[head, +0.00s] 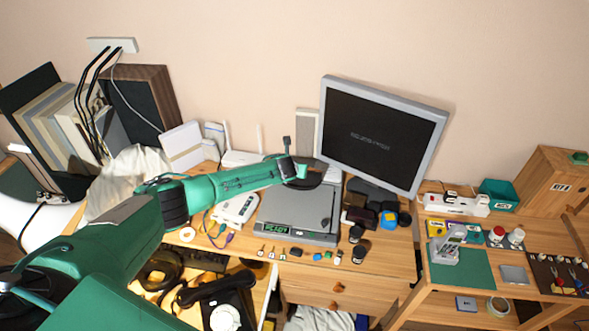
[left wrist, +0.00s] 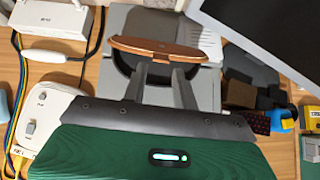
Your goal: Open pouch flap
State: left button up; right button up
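A dark rounded pouch (left wrist: 122,62) with a brown, curved flap edge (left wrist: 155,48) lies on the grey device in the left wrist view. In the head view only a dark part of the pouch (head: 318,178) shows beside my gripper. My left gripper (left wrist: 160,72) has its two fingers apart, their tips over the dark pouch just short of the brown edge. I cannot tell whether they touch it. The left gripper (head: 296,172) also shows at the back of the device in the head view. My right gripper is in neither view.
The grey device (head: 290,222) with a green display stands on the wooden desk. A monitor (head: 382,135) rises behind right. Small dark boxes and a blue block (head: 388,218) sit to the right, a white box (head: 236,208) with cables to the left. Several small items line the front edge.

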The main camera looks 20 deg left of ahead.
pick_arm(q)
jog(key=shift+o, duration=1)
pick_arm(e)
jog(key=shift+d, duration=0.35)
pick_arm(q)
jog(key=shift+s, duration=0.1)
jog(key=b+v, duration=0.3)
jog(key=v, duration=1)
jog(key=shift+s+r, duration=0.25)
jog(key=shift+r, duration=0.05)
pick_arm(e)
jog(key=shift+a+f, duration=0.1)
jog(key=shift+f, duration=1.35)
